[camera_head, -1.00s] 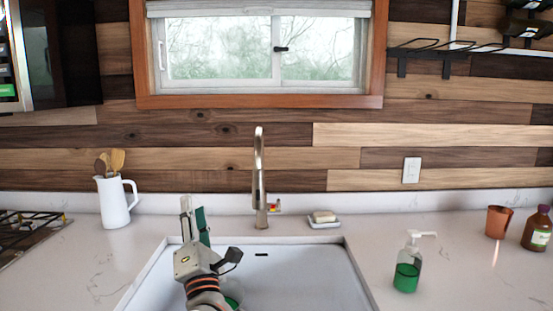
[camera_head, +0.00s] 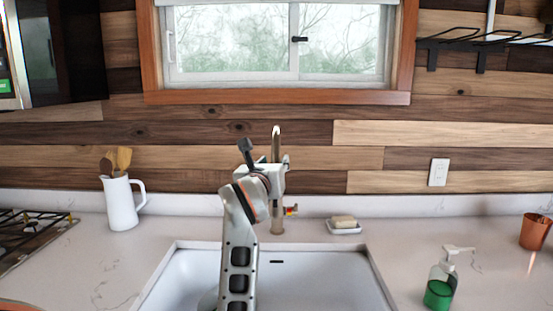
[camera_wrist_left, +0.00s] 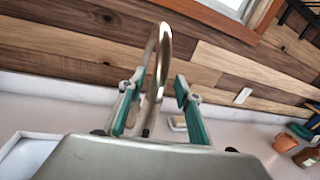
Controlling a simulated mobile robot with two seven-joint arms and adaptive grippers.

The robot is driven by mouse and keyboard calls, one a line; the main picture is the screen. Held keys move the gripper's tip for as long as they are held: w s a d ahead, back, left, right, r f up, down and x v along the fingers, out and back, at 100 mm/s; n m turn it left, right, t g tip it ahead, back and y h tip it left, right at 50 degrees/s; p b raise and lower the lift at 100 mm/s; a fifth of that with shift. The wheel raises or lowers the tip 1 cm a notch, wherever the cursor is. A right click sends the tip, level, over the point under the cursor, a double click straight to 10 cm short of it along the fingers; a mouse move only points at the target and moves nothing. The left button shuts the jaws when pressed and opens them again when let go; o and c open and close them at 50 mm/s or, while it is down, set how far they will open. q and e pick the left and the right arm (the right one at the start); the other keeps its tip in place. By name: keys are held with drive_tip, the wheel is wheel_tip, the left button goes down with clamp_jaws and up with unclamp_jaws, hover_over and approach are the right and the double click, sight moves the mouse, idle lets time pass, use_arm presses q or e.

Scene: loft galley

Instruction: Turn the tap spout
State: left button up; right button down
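The tap stands behind the sink; its curved metal spout (camera_head: 276,135) shows above my left gripper (camera_head: 272,172), and its base (camera_head: 277,226) shows below. The gripper and wrist hide the middle of the tap in the head view. In the left wrist view the spout (camera_wrist_left: 163,50) arches up between the two green-padded fingers of my left gripper (camera_wrist_left: 158,92). The fingers are apart, one on each side of the spout, with gaps visible. Whether the spout lies fully within finger reach is hard to tell. My right gripper is not in view.
The white sink (camera_head: 330,285) lies below my left arm. A soap dish (camera_head: 344,229) sits right of the tap, a green soap bottle (camera_head: 440,285) further right, and a copper cup (camera_head: 535,231) beyond. A white jug (camera_head: 121,205) with utensils stands left.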

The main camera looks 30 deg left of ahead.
sight(274, 161)
use_arm(q)
drive_tip(key=shift+x, duration=1.7)
clamp_jaws()
drive_tip(key=shift+s, duration=0.1)
